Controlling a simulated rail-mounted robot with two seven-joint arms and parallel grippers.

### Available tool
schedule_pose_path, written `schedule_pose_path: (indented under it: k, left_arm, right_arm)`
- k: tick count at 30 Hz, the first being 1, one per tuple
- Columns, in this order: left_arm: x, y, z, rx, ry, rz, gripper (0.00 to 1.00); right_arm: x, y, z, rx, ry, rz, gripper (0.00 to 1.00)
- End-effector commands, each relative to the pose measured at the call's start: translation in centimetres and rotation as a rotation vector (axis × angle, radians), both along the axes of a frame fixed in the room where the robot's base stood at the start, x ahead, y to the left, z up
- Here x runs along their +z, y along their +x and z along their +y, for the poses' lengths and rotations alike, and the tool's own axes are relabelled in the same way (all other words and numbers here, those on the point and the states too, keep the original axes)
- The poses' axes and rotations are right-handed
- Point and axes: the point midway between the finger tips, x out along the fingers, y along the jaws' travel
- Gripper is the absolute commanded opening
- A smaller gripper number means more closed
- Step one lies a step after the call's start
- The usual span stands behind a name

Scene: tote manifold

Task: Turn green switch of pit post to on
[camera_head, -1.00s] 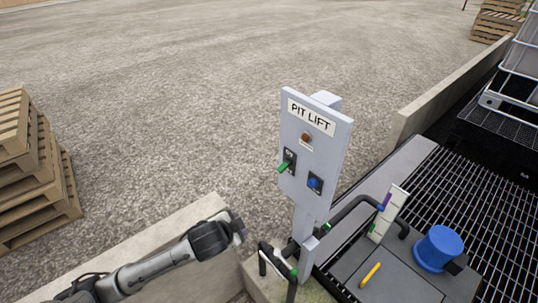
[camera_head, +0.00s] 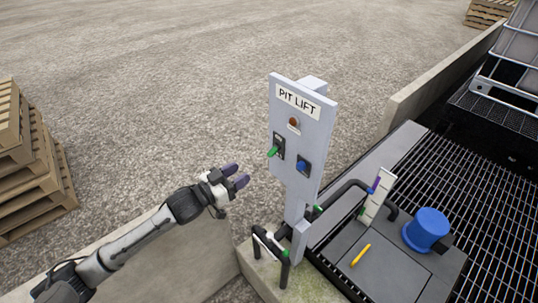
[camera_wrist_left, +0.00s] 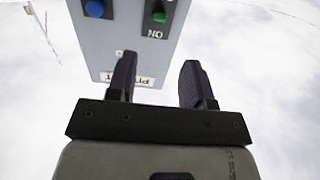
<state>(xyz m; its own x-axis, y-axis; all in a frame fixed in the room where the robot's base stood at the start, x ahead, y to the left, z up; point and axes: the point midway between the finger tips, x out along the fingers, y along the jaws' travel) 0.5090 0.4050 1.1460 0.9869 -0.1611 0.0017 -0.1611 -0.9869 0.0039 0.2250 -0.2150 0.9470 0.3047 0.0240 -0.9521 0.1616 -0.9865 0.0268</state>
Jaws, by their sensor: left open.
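The pit post is a grey panel (camera_head: 309,137) labelled PIT LIFT, standing upright on a concrete base. Its green switch (camera_head: 273,151) is a lever at the panel's left side, tilted down to the left. In the left wrist view the green switch (camera_wrist_left: 159,16) shows at the top edge, beside printed letters reading ON upside down. My left gripper (camera_head: 240,175) is open and empty, to the left of the panel and a little below the switch, apart from it. Its two dark fingers (camera_wrist_left: 156,82) show in the left wrist view. My right gripper is not in view.
A blue knob (camera_head: 302,166) sits right of the green switch, and a reddish lamp (camera_head: 294,122) above. Black pipes (camera_head: 343,190), a blue cap (camera_head: 427,228) and a yellow stick (camera_head: 361,255) are near the post. Wooden pallets (camera_head: 35,180) stand left.

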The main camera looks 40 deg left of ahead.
Motion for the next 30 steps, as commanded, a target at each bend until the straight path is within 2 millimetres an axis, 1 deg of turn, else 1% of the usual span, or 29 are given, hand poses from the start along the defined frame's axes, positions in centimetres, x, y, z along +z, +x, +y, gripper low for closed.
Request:
schedule_pose_path:
  k: [1, 12, 18, 24, 30]
  left_arm:
    - [0.2, 0.8, -0.1, 0.001, 0.001, -0.003, 0.47]
    - [0.2, 6.7, -1.1, 0.001, 0.004, -0.002, 0.47]
    - [0.2, 9.5, -1.5, 0.001, 0.003, 0.000, 0.47]
    - [0.0, 11.2, -1.8, 0.000, 0.004, 0.001, 0.47]
    - [0.0, 12.0, -2.0, 0.000, 0.004, 0.001, 0.47]
  right_arm:
    - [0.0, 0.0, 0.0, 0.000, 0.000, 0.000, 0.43]
    - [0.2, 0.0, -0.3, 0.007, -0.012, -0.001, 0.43]
    - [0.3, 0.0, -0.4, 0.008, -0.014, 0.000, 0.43]
    - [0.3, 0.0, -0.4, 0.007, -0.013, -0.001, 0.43]
    - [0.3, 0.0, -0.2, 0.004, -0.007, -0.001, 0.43]
